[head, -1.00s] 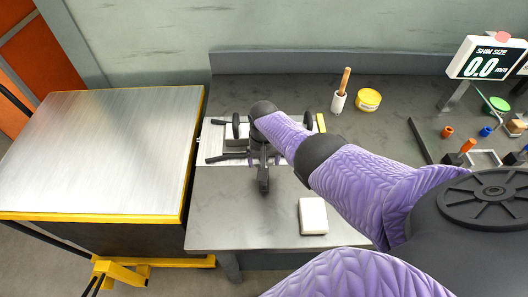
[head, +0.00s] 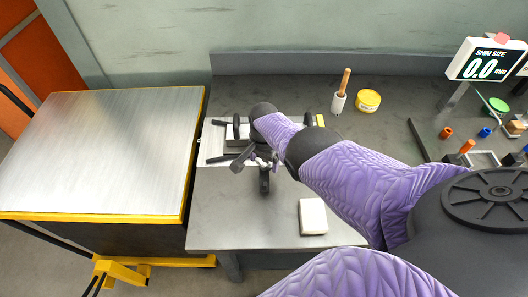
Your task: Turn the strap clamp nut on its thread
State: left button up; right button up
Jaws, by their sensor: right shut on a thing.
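A pale fixture plate (head: 212,142) with dark clamp parts lies at the back left of the grey bench. My right gripper (head: 262,160) is over the front of this fixture, at the strap clamp, and is shut on its nut. The nut itself is too small and too covered by the jaws and wrist to make out. A dark upright bar (head: 264,182) stands just in front of the jaws. My right forearm and wrist hide much of the fixture's right side. My left gripper is not in view.
A white block (head: 313,216) lies near the bench front. A holder with a wooden handle (head: 344,82) and a yellow tub (head: 367,100) stand at the back. A metal-topped cart (head: 100,150) adjoins the left side. A shim size display (head: 487,60) reads 0.0 mm.

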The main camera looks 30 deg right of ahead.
aim_at(264, 162)
jog(key=shift+w+r, duration=0.1)
dwell(0.4)
jog(key=o, duration=1)
jog(key=shift+c, duration=0.2)
jog(key=shift+r, duration=0.1)
notch_tip(264, 162, up, 10)
jog(key=p, duration=0.8)
jog(key=shift+p, duration=0.3)
jog(key=shift+f, duration=0.2)
